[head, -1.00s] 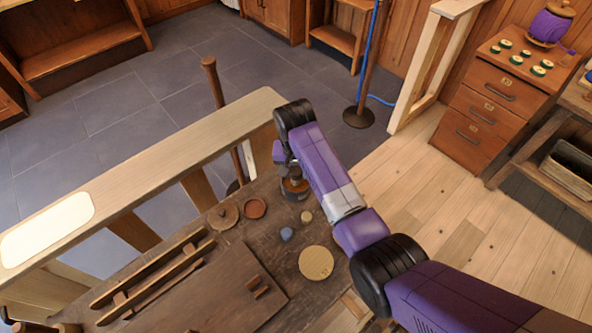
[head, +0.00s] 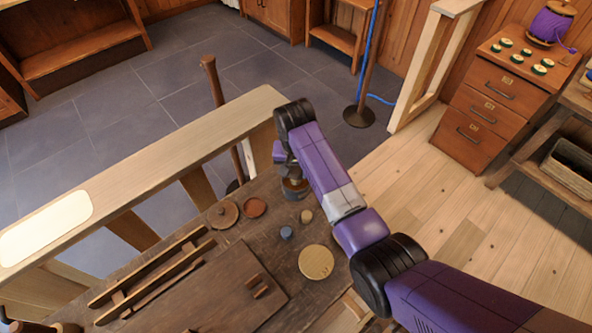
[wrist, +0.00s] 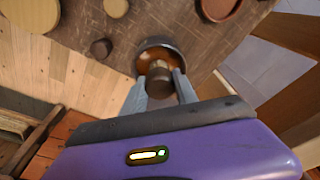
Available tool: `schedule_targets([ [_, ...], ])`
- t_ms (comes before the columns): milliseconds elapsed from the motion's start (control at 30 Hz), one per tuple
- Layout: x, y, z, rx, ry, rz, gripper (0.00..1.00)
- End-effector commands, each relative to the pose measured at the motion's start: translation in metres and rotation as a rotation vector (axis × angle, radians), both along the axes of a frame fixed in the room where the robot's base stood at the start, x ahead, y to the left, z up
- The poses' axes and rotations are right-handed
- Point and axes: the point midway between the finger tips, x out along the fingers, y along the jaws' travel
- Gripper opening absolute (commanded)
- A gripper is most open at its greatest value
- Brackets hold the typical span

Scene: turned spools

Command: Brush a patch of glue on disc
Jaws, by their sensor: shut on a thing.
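My gripper (head: 292,174) is over the far right end of the dark workbench, at a small round pot (head: 295,192). In the wrist view its fingers (wrist: 160,84) are closed on a short brown handle (wrist: 159,76), likely the brush's. The handle stands in the pot (wrist: 148,48), which has a dark rim and amber-brown contents. The brush's lower end is hidden inside. A pale round disc (head: 316,262) lies flat near the bench's right edge, apart from the gripper. It shows partly in the wrist view (wrist: 30,12). No glue patch is discernible on it.
Two small round pieces (head: 287,232) (head: 306,216) stand between pot and disc. A brown lidded piece (head: 223,214) and a reddish dish (head: 255,207) lie left of the pot. A wooden rail (head: 150,170) runs behind the bench. A flat board (head: 205,300) lies in front.

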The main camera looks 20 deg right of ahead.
Motion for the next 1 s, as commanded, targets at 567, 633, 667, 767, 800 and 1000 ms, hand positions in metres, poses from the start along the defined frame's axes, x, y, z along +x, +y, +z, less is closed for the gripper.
schedule_targets([
  [567, -0.0002, 0.0001, -0.0069, 0.000, 0.000, 0.000, 0.02],
  [633, -0.0001, 0.0001, -0.0076, 0.000, 0.000, 0.000, 0.02],
  [667, -0.0001, 0.0001, -0.0079, 0.000, 0.000, 0.000, 0.02],
  [767, -0.0001, 0.0000, -0.0082, 0.000, 0.000, 0.000, 0.02],
  [800, -0.0001, 0.0000, -0.0081, 0.000, 0.000, 0.000, 0.02],
  [1000, -0.0001, 0.0000, -0.0081, 0.000, 0.000, 0.000, 0.02],
])
